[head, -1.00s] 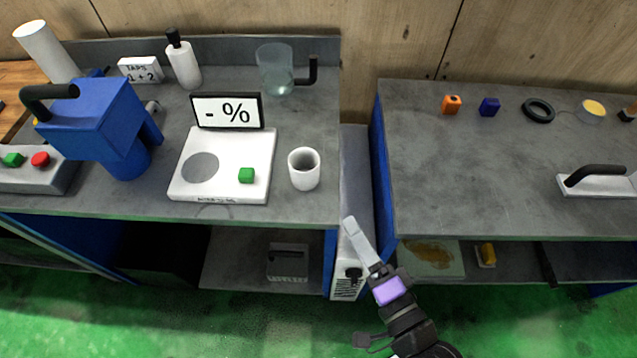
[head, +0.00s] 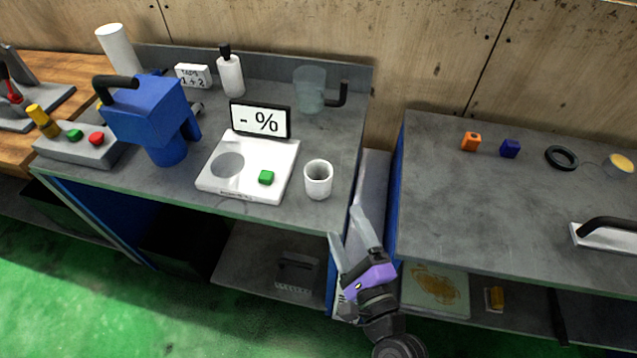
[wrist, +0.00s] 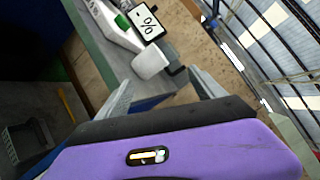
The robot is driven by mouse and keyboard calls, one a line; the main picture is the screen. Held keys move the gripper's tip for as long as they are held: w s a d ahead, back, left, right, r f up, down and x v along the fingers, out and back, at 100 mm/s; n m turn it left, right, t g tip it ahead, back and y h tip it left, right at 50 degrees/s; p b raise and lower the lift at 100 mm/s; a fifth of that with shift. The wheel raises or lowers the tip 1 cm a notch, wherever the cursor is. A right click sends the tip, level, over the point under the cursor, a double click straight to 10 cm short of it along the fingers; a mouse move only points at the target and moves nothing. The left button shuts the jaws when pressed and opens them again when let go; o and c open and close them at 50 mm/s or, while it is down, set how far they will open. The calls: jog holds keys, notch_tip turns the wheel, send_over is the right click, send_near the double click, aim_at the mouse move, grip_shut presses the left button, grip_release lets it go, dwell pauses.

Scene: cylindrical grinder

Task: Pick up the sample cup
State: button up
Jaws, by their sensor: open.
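The sample cup (head: 318,180) is a small white open-topped cup. It stands upright on the grey bench, just right of the white meter with the "- %" display. In the wrist view the cup (wrist: 150,62) shows ahead, between the two fingers and apart from them. My gripper (head: 346,222) is open and empty. In the head view it is in front of the bench edge, below and slightly right of the cup. In the wrist view the fingers of my gripper (wrist: 160,92) are spread wide.
The white meter (head: 212,188) with a green button stands left of the cup. A clear jug (head: 309,88) with a black handle stands behind. A blue machine (head: 150,115) is further left. A second bench (head: 450,185) stands right, past a narrow gap.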

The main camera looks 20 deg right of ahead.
jog(key=w+m, duration=0.2)
jog(key=m, duration=0.1)
jog(key=m+p, duration=0.1)
jog(key=m, duration=0.8)
send_near(315, 168)
jog(key=shift+s+r, duration=0.15)
jog(key=shift+s, duration=0.6)
jog(key=shift+w+m+p, duration=0.3)
jog(key=shift+w+m, duration=0.2)
jog(key=shift+w, duration=0.05)
jog(key=shift+w+d+p, duration=0.1)
jog(key=shift+w+p, duration=0.2)
jog(key=shift+w, duration=1.55)
jog(key=shift+w+d+p, duration=0.15)
jog(key=shift+w+p, duration=0.1)
jog(key=shift+w, duration=1.6)
jog(key=c, duration=1.4)
jog(key=shift+c, duration=0.2)
jog(key=shift+r, duration=0.1)
